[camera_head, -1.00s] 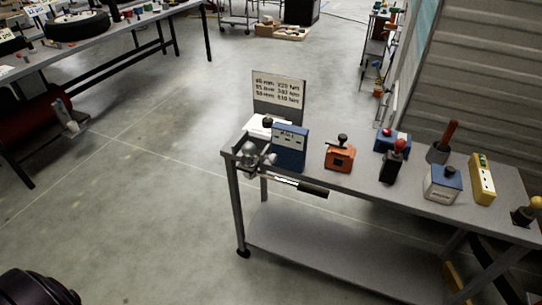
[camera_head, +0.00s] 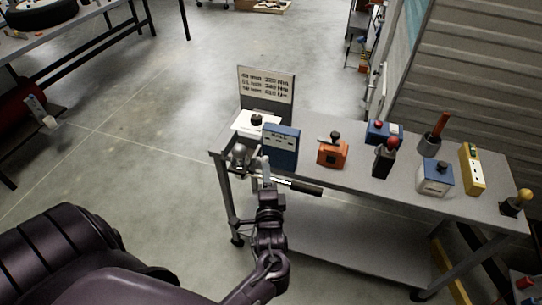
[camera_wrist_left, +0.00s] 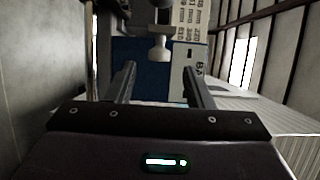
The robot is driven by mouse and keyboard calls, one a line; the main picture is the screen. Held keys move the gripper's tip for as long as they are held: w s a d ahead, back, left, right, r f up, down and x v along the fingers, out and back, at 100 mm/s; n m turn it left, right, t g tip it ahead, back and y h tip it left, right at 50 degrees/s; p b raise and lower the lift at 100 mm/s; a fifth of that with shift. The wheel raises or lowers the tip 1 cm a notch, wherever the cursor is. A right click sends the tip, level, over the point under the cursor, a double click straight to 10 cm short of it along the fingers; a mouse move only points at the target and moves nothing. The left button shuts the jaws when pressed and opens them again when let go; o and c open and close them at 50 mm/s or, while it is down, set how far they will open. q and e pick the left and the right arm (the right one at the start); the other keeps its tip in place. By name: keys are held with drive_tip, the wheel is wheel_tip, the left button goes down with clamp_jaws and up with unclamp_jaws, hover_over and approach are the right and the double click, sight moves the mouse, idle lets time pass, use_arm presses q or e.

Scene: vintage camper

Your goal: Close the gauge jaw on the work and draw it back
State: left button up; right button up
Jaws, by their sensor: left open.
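A metallic fitting with rounded knobs (camera_head: 240,155) sits at the left front corner of the grey workbench (camera_head: 350,181). A rod with a black grip (camera_head: 305,187) runs rightward from near it along the bench's front edge. I cannot tell which part is the gauge jaw. My left gripper (camera_head: 264,170) is at that corner, in front of the blue box (camera_head: 282,146). In the left wrist view my left gripper (camera_wrist_left: 160,84) is open, its fingers apart and nothing between the tips. A pale rounded knob (camera_wrist_left: 159,48) is just beyond them. My right gripper is not in view.
An orange box with a lever (camera_head: 332,153), a blue-and-white box (camera_head: 435,178) and a yellow box (camera_head: 472,169) stand along the bench. A lettered sign (camera_head: 267,85) rises behind the blue box. Open floor (camera_head: 140,150) lies left of the bench.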

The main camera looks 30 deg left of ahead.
sight(265, 161)
use_arm(q)
drive_tip(key=x, duration=0.6)
drive_tip(key=shift+w+a+p, duration=0.25)
drive_tip(key=shift+w+p, duration=0.05)
drive_tip(key=shift+p, duration=0.05)
clamp_jaws()
